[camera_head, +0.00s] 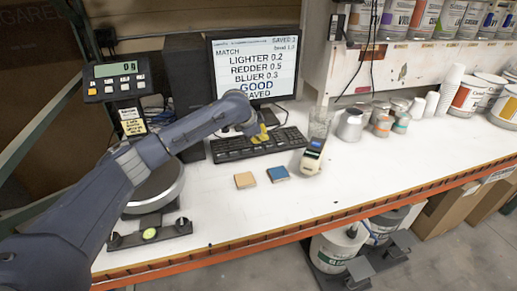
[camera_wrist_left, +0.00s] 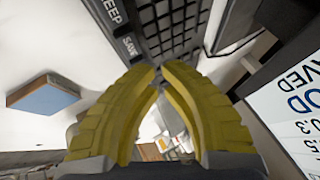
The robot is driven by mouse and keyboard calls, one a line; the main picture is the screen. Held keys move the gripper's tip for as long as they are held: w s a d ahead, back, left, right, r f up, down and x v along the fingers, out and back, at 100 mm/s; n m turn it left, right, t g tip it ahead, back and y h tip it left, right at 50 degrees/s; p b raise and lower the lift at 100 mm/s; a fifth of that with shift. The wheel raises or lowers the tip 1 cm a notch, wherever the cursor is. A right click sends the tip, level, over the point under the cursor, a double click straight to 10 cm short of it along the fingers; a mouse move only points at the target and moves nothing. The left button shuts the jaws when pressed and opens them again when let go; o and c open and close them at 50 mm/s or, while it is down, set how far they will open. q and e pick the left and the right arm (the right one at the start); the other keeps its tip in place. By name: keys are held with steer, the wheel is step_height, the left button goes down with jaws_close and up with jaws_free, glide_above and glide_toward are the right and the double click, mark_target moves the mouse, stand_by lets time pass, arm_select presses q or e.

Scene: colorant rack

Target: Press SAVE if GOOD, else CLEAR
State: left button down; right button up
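The monitor (camera_head: 255,52) reads MATCH, LIGHTER 0.2, REDDER 0.5, BLUER 0.3, GOOD and SAVED. Part of its screen also shows in the left wrist view (camera_wrist_left: 293,112). The black keyboard (camera_head: 235,152) lies in front of it. In the left wrist view a SAVE key (camera_wrist_left: 130,47) sits at the keyboard's edge, beside a key whose label ends in EEP (camera_wrist_left: 115,12). No CLEAR label is legible. My left gripper (camera_head: 261,137) has yellow fingers, tips together and empty, over the keyboard; the tips (camera_wrist_left: 160,68) appear close to the SAVE key. I cannot tell whether they touch it. My right gripper is not in view.
A tan tile (camera_head: 245,180) and a blue tile (camera_head: 278,174) lie in front of the keyboard. A handheld meter (camera_head: 312,157) stands to the right. A scale display (camera_head: 118,77) is at left. Cans and cups stand along the back right; the front right bench is clear.

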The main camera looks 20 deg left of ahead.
mark_target(262, 146)
arm_select(q)
steer(key=shift+r, duration=1.9)
